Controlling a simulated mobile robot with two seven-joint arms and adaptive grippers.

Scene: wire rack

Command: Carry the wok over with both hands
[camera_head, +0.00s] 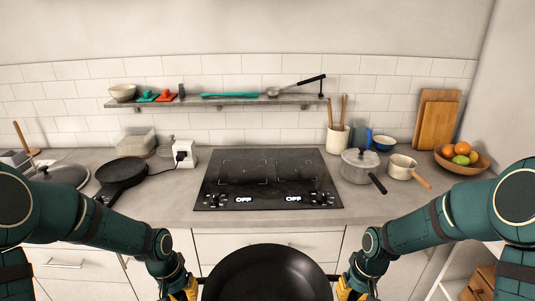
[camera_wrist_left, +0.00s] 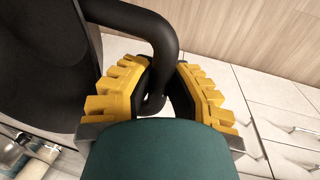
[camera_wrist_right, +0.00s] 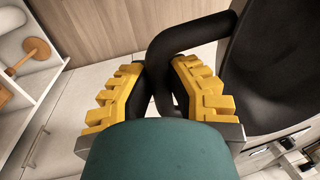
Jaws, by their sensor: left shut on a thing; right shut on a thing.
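The black wok (camera_head: 267,274) is at the bottom middle of the head view, in front of the counter's front edge. It looks empty where it shows, and its lower part is cut off by the frame. My left gripper (camera_head: 186,292) is shut on the wok's left loop handle; in the left wrist view the yellow fingers (camera_wrist_left: 160,95) sit on both sides of the black handle (camera_wrist_left: 150,25). My right gripper (camera_head: 350,292) is shut on the right loop handle; in the right wrist view its fingers (camera_wrist_right: 160,95) sit on both sides of the handle (camera_wrist_right: 180,40).
The black cooktop (camera_head: 267,180) on the grey counter is clear, with "OFF" displays. A black pan (camera_head: 122,174) and a white socket box (camera_head: 184,154) stand left of it. A lidded pot (camera_head: 359,168) and a saucepan (camera_head: 402,168) stand right. A wall shelf (camera_head: 220,101) runs above.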

